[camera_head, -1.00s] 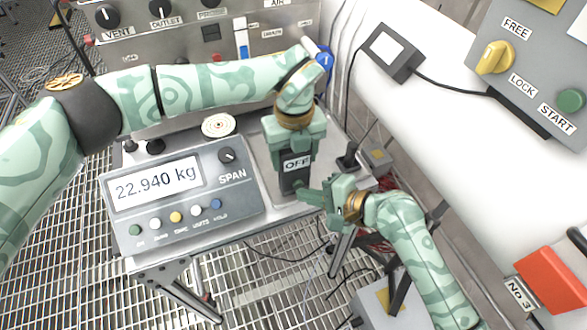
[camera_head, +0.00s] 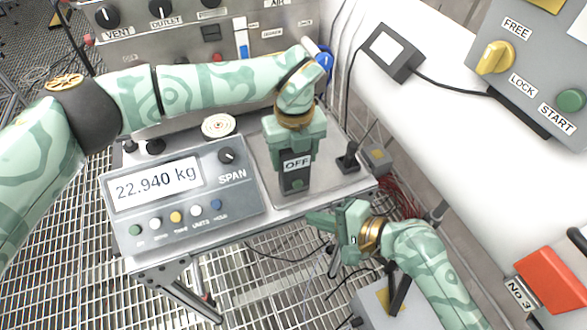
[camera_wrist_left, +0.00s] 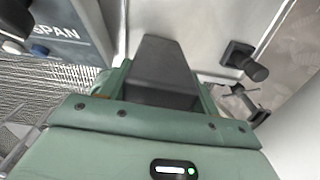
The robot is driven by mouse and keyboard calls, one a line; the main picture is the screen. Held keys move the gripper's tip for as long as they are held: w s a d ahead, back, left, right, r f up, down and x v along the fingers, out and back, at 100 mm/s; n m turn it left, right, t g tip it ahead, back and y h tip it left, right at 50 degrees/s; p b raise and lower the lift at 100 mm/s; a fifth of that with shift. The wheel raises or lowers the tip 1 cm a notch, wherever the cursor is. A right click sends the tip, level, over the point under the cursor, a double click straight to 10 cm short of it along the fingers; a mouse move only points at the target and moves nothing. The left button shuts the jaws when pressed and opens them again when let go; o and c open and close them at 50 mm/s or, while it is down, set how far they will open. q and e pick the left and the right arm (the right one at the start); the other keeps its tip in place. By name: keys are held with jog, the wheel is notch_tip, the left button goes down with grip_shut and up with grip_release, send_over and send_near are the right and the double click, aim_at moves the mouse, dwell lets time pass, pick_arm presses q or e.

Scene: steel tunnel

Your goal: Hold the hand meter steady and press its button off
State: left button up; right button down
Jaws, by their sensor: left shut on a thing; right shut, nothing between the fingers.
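My left gripper (camera_head: 293,150) is shut on the meter's upper part from above. In the left wrist view the meter (camera_wrist_left: 163,72) shows dark grey between the fingers. My right gripper (camera_head: 322,218) is shut and empty, just below and to the right of the meter, apart from it, near the table's front edge.
A scale indicator (camera_head: 180,190) reading 22.940 kg stands left of the meter. A black joystick-like fitting (camera_head: 348,160) is on the table to the right. A white pipe (camera_head: 440,110) runs along the right. Below the table is open grating.

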pick_arm(q)
jog(key=shift+f, duration=0.1)
dwell(0.3)
jog(key=o, duration=1.2)
